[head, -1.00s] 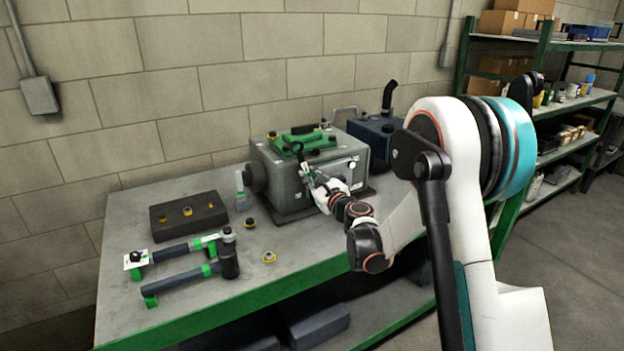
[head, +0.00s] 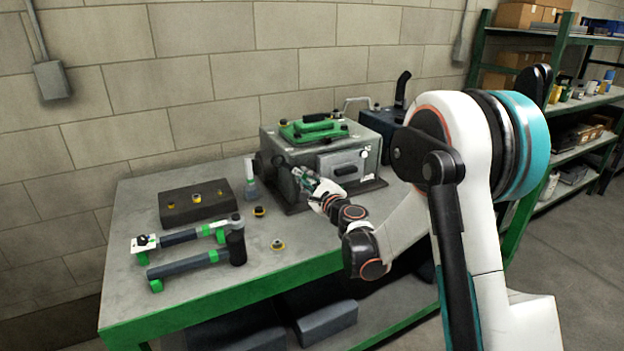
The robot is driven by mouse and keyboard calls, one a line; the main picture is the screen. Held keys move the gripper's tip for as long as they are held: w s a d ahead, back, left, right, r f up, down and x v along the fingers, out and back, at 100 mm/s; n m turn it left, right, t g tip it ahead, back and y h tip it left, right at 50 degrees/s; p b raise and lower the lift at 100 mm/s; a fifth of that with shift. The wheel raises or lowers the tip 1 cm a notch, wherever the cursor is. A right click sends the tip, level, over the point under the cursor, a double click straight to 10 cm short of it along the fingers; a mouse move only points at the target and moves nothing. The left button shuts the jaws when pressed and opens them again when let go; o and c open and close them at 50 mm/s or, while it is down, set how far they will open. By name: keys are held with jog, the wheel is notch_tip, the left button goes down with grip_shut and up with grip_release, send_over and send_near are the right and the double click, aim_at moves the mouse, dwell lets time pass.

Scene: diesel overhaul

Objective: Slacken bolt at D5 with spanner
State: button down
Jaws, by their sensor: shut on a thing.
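The grey engine block (head: 322,159) stands on the bench with a green cover (head: 313,127) on top and small bolts around it. My gripper (head: 308,180) is at the block's front left. It is shut on a dark tool, apparently the spanner (head: 295,171), whose far end points toward the block's left front edge. The spanner's head and any bolt it may touch are too small to tell. The D5 label cannot be read at this size.
A clear bottle (head: 250,178) stands left of the engine. The bench's front right is mostly clear.

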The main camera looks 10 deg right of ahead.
dwell(0.3)
jog(key=d+r+m, duration=0.1)
jog(key=m, duration=0.1)
jog(key=d+r+m, duration=0.1)
jog(key=d+m, duration=0.1)
jog(key=shift+s+r+p, duration=0.15)
jog(key=shift+s+p, duration=0.15)
jog(key=shift+s, duration=0.1)
dwell(0.3)
jog(key=shift+w+d+r+m, duration=0.2)
jog(key=shift+d+r+m, duration=0.1)
jog(key=shift+d+m, duration=0.45)
jog(key=shift+w+d+r+m, duration=0.25)
jog(key=shift+d+m, duration=0.25)
jog(key=shift+m, duration=0.45)
